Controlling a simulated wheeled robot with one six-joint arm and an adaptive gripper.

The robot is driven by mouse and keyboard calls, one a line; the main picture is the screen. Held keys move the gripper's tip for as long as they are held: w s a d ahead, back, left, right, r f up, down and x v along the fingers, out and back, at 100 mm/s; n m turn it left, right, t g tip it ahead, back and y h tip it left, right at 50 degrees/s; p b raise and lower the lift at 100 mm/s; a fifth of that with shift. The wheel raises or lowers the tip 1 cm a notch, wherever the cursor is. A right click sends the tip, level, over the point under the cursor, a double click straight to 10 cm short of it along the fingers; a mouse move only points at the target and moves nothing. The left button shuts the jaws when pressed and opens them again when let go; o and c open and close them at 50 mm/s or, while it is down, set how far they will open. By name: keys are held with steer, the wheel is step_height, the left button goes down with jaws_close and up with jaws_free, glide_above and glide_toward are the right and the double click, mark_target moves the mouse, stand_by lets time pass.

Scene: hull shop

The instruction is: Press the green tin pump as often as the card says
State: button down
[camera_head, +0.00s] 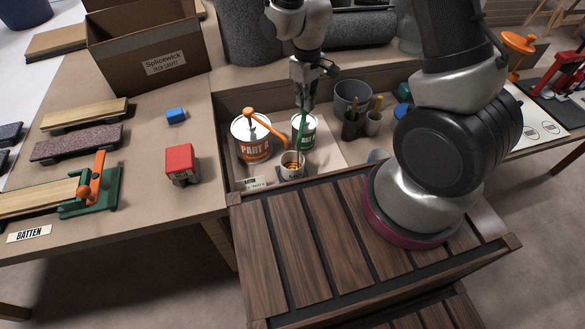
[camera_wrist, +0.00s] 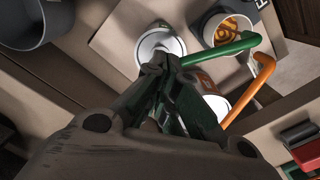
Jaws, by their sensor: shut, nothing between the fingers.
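The green-labelled tin (camera_head: 303,134) stands right of the larger tin marked PART A (camera_head: 255,150). Its green pump spout (camera_wrist: 222,50) reaches over a grey cup (camera_head: 291,171) that holds something orange-yellow. In the wrist view the white lid (camera_wrist: 150,42) of the green tin shows behind my fingertips. My gripper (camera_head: 305,104) is shut and empty, pointing down right over the green pump's head. The fingers hide the pump head, and I cannot tell whether they touch it. A small card (camera_head: 256,183) lies in front of the PART A tin; its writing is too small to read.
The orange pump spout (camera_head: 262,124) of the PART A tin slants close beside the green one. A grey bucket (camera_head: 352,96) and dark pots (camera_head: 352,125) stand to the right.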

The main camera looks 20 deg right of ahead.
steer(key=shift+f, duration=0.3)
steer(key=shift+r, duration=1.7)
steer(key=shift+r, duration=0.1)
step_height(320, 180, up, 6)
steer(key=shift+f, duration=0.1)
stand_by(0.3)
